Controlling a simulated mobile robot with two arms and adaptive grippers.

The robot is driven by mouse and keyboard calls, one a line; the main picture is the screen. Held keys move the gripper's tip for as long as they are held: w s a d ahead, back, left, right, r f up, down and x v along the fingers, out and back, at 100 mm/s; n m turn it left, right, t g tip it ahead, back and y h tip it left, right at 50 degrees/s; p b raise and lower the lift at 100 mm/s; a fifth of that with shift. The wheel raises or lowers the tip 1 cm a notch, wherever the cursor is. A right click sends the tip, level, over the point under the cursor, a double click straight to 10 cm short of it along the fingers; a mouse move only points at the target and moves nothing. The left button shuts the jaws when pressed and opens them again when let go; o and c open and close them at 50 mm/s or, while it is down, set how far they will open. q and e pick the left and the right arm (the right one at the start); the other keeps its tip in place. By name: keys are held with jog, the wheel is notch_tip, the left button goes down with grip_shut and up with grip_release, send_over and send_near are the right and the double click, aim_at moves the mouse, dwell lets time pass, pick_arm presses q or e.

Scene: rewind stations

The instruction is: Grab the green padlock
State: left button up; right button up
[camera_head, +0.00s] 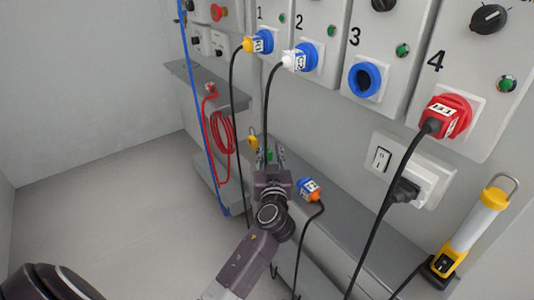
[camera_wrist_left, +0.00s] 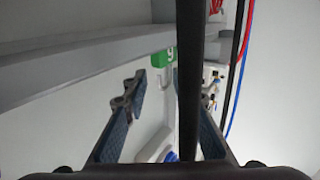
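The green padlock (camera_wrist_left: 162,57) shows in the left wrist view, with its grey shackle below its body and a white mark on its face. In the head view only a small green patch of it (camera_head: 270,155) shows between the fingers; the rest is hidden. My left gripper (camera_head: 271,153) reaches toward the shelf by the wall. Its two fingers are spread apart in the left wrist view (camera_wrist_left: 168,93), with nothing clearly held between them. The padlock appears beyond the fingertips; I cannot tell the exact gap. My right gripper is not in view.
A black cable (camera_wrist_left: 190,80) runs in front of the wrist camera; black cables hang from the plugs. A yellow padlock (camera_head: 252,141) is just left of the gripper. A blue-orange plug (camera_head: 309,188) lies on the grey shelf (camera_head: 345,222). A yellow lamp (camera_head: 470,235) stands at right.

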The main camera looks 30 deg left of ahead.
pick_arm(q)
jog(key=shift+w, duration=0.1)
grip_shut()
jog(key=shift+r, duration=0.1)
dwell(0.4)
